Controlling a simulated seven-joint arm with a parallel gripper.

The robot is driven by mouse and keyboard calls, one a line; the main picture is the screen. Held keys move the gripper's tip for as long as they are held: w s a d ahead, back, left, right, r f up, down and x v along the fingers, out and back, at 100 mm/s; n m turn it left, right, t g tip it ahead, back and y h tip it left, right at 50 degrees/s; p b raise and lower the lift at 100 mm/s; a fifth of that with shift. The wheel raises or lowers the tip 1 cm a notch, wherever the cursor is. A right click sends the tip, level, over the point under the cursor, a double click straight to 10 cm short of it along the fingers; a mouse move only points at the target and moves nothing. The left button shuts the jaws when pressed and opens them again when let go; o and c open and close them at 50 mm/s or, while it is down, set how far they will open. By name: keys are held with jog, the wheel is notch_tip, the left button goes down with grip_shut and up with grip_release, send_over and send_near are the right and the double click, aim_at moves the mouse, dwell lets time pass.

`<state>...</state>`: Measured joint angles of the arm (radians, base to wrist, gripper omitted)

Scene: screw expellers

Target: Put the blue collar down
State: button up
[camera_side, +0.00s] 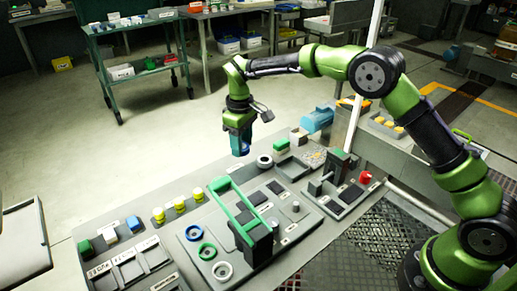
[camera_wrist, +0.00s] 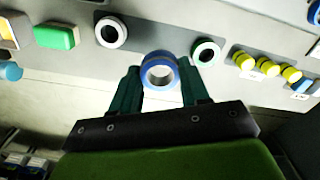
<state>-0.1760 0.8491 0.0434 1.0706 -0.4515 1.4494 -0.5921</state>
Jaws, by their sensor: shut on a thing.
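My gripper (camera_side: 240,148) hangs over the bench from the bent green arm, above the back edge of the worktop. In the wrist view its two dark green fingers (camera_wrist: 161,92) are shut on a blue collar (camera_wrist: 158,58), a short ring with a pale inner face. The blue collar also shows as a small blue patch at the fingertips in the side view (camera_side: 241,152). It appears held above the bench, apart from it.
Several yellow pieces (camera_side: 179,205) stand in a row.

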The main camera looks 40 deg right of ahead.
aim_at(243, 175)
notch_tip(243, 175, down, 8)
jog(key=shift+f, duration=0.15)
dwell(0.3)
jog(key=o, duration=1.2)
jog(key=shift+f, duration=0.15)
